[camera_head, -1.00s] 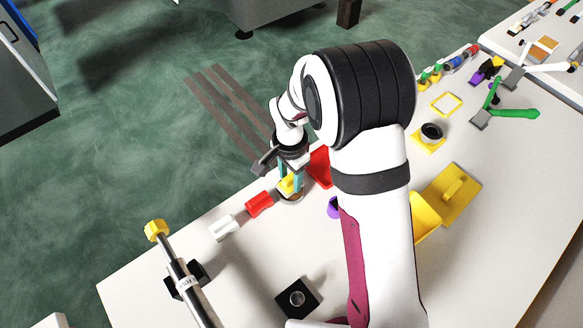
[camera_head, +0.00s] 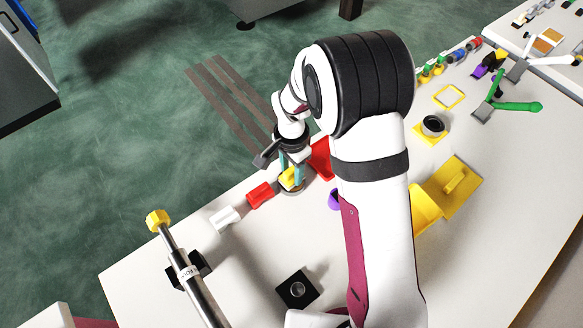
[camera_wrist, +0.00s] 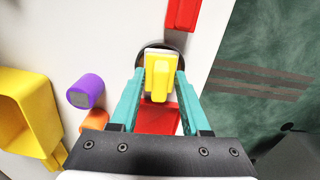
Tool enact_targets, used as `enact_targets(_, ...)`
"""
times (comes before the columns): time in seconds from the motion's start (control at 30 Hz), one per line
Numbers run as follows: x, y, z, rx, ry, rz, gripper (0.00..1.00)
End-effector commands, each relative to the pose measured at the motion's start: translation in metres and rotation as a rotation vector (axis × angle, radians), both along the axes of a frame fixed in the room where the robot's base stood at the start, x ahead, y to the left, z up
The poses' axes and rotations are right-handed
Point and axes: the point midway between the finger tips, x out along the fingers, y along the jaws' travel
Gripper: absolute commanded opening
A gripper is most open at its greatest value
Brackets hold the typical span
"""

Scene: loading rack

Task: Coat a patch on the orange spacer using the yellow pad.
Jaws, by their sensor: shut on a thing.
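The yellow pad (camera_wrist: 158,78) is held between the teal fingers of my gripper (camera_wrist: 160,92) in the wrist view. In the head view the yellow pad (camera_head: 288,179) and my gripper (camera_head: 291,177) are over a round, dark-rimmed dish (camera_head: 293,191). The dish rim (camera_wrist: 149,47) shows behind the pad in the wrist view. I cannot tell whether the pad touches the dish. An orange piece (camera_wrist: 94,121), likely the orange spacer, is left of my gripper in the wrist view, partly hidden by the gripper body. My arm hides it in the head view.
A purple cylinder (camera_wrist: 85,92) stands beside the orange piece. A red tray (camera_head: 321,160) is close to my gripper. Red (camera_head: 260,195) and white (camera_head: 225,219) pieces lie left of the dish. A yellow bin (camera_head: 425,207) is right of my arm. The table edge is near.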

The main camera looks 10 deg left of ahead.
Motion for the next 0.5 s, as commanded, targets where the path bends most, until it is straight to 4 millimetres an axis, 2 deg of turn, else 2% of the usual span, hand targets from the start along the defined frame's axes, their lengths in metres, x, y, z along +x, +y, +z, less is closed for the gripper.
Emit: enact_targets(0.5, 0.0001, 0.0001, -0.0065, 0.000, 0.000, 0.000, 0.02)
